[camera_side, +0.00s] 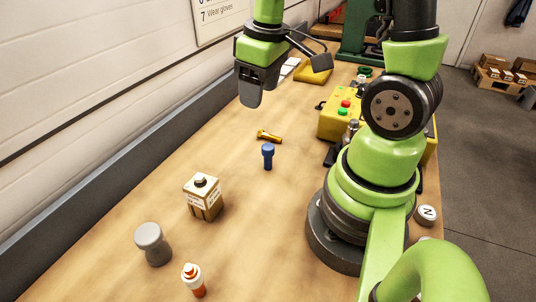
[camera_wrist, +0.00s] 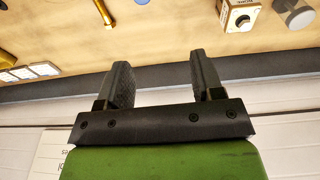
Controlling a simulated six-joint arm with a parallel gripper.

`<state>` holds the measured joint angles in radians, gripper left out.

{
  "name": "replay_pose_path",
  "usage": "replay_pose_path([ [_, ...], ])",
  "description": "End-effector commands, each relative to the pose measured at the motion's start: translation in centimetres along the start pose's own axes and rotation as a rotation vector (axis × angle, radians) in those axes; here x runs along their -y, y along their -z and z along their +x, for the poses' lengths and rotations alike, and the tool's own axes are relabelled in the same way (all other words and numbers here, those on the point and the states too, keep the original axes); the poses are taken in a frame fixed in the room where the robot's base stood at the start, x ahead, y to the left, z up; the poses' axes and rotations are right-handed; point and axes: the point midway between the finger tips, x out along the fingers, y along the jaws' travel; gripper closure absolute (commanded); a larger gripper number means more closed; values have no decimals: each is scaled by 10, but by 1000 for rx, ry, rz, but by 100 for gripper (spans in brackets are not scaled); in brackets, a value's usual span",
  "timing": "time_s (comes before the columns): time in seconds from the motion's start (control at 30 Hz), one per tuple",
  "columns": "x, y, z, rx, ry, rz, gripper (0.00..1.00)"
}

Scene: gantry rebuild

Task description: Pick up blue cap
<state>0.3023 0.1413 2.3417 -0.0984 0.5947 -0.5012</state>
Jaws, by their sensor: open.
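The blue cap (camera_side: 268,155) stands upright on the wooden table near the middle of the side view, with a wider top and a narrower lower part. My gripper (camera_side: 250,97) is in the air above and to the left of it, well apart from it. In the wrist view my gripper (camera_wrist: 158,62) has its two dark fingers spread with nothing between them. The blue cap is not clearly visible in the wrist view; a small dark blue bit shows at the top edge.
A labelled box (camera_side: 205,204), a grey knob-shaped piece (camera_side: 153,246) and an orange-and-white bottle (camera_side: 194,279) stand nearer the front. A yellow button box (camera_side: 336,122) stands right. A grey wall ledge (camera_side: 110,182) borders the table's left.

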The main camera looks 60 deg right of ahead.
Motion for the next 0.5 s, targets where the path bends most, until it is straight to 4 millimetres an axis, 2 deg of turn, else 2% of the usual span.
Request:
replay_pose_path([
  [0.03,-8,-2,16,48,5,-25,39],
  [0.13,-17,-7,37,103,15,-79,39],
  [0.3,-24,-12,56,145,28,-128,39],
  [0.5,-24,-17,82,154,32,-133,39],
])
